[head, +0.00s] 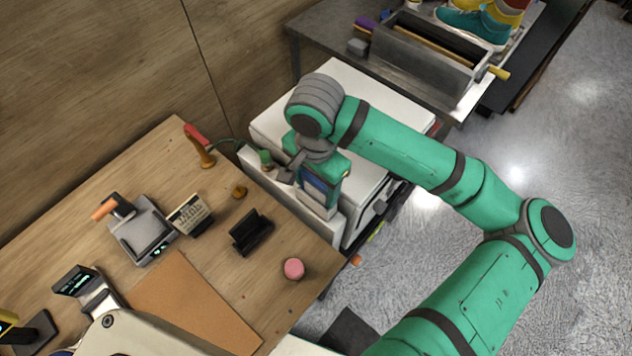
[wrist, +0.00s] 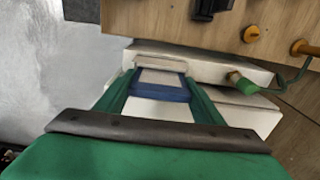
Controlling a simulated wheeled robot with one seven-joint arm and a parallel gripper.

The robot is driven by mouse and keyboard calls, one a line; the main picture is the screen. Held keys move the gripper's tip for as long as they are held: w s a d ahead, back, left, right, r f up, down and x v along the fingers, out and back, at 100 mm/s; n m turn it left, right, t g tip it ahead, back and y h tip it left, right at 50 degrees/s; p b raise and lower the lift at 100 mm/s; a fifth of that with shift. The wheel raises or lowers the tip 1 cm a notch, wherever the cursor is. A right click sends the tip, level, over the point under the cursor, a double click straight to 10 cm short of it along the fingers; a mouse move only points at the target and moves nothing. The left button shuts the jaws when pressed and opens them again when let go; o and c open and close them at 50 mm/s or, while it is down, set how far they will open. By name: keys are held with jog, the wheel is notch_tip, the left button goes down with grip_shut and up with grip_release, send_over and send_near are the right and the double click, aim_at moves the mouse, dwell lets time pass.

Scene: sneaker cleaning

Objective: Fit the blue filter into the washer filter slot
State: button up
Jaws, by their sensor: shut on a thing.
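My gripper (head: 320,188) reaches down over the front of the white washer (head: 375,100), at the table side. In the wrist view its two green fingers (wrist: 161,84) are shut on the blue filter (wrist: 160,95), a blue frame around a pale panel. The filter also shows as a dark blue patch in the head view (head: 313,184). A pale raised block (wrist: 160,63) lies just beyond the filter, in line with the fingers. I cannot tell whether the filter touches it. The slot opening is not clearly visible, and the gripper covers part of the washer.
A wooden table (head: 215,265) adjoins the washer, with a black holder (head: 251,232) and a pink round piece (head: 293,269). A green cap (head: 266,159) with a hose sits left of my gripper. A metal trough (head: 425,52) stands behind. Floor at right is open.

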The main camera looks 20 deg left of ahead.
jog(key=shift+f, duration=0.4)
jog(key=o, duration=1.5)
jog(key=shift+c, duration=0.2)
jog(key=shift+r, duration=0.1)
notch_tip(320, 180, up, 11)
jog(key=shift+f, duration=0.15)
